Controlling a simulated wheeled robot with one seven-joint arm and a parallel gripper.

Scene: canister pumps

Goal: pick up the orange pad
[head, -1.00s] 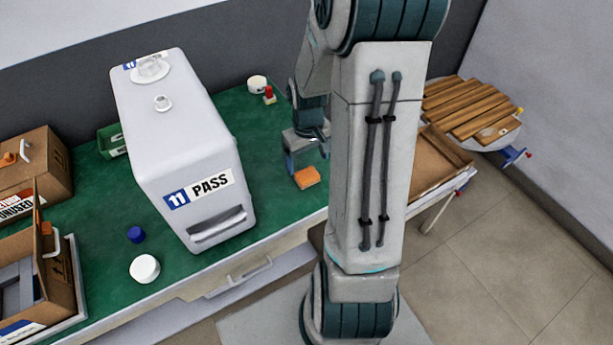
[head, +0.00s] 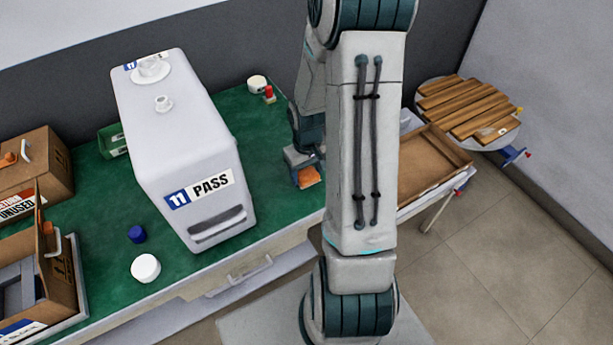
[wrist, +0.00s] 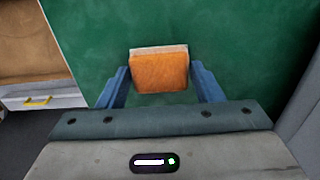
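The orange pad (head: 309,177) lies on the green mat of the bench, to the right of the white canister, partly hidden by my gripper in the head view. In the wrist view the orange pad (wrist: 159,72) sits between my two blue fingers, with a pale strip along its far edge. My gripper (wrist: 160,82) is open, with a finger on each side of the pad and a visible gap to each. In the head view my gripper (head: 302,178) is low over the pad; its right side is hidden by my arm.
The white canister labelled "11 PASS" (head: 185,140) stands left of the pad. A red-topped item (head: 270,94) and a white cap (head: 257,84) are behind. A brown tray (head: 432,165) lies to the right. A blue cap (head: 137,234) and white lid (head: 146,268) are at front left.

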